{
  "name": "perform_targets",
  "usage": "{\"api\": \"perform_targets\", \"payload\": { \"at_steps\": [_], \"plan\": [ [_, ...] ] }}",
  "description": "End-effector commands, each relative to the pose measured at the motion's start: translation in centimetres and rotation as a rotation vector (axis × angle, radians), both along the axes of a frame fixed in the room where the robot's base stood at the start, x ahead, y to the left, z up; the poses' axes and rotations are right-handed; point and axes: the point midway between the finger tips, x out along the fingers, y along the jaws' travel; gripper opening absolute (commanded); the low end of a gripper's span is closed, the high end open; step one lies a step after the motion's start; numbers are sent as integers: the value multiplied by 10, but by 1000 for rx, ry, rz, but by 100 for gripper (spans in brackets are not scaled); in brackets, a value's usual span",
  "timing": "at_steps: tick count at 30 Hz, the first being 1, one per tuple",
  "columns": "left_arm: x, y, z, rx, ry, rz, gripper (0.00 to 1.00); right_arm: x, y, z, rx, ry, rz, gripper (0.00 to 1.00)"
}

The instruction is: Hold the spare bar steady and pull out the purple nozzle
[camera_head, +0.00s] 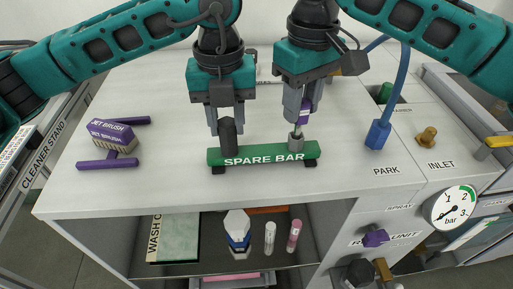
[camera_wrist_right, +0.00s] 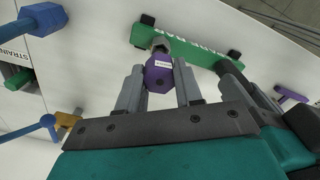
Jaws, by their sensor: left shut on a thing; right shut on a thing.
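The green spare bar (camera_head: 262,160) lies on the white bench top on small dark feet. It also shows in the right wrist view (camera_wrist_right: 183,45). My left gripper (camera_head: 226,122) is shut on the black upright post (camera_head: 228,138) at the bar's left end. My right gripper (camera_head: 300,112) is shut on the purple nozzle (camera_head: 307,108) above the bar's right end. In the right wrist view the nozzle (camera_wrist_right: 159,76) is between both fingers. A grey metal fitting (camera_head: 296,143) stands below it on the bar; I cannot tell whether the nozzle's tip is still in it.
A purple jet brush (camera_head: 112,136) lies at the left. A blue fitting on a hose (camera_head: 378,134), a brass inlet (camera_head: 427,137) and a gauge (camera_head: 453,208) are at the right. The bench in front of the bar is clear. Bottles stand on the shelf below.

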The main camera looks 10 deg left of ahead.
Motion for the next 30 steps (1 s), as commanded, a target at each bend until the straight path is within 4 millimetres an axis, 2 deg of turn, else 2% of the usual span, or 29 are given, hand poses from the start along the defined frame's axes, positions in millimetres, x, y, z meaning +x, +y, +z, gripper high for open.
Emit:
{"api": "perform_targets", "payload": {
  "at_steps": [18, 30],
  "plan": [
    [0, 1, -1, 2, 3, 0, 0, 0, 0, 38, 1, 0, 1, 0],
    [0, 1, -1, 2, 3, 0, 0, 0, 0, 44, 0, 0, 1, 0]
  ]
}}
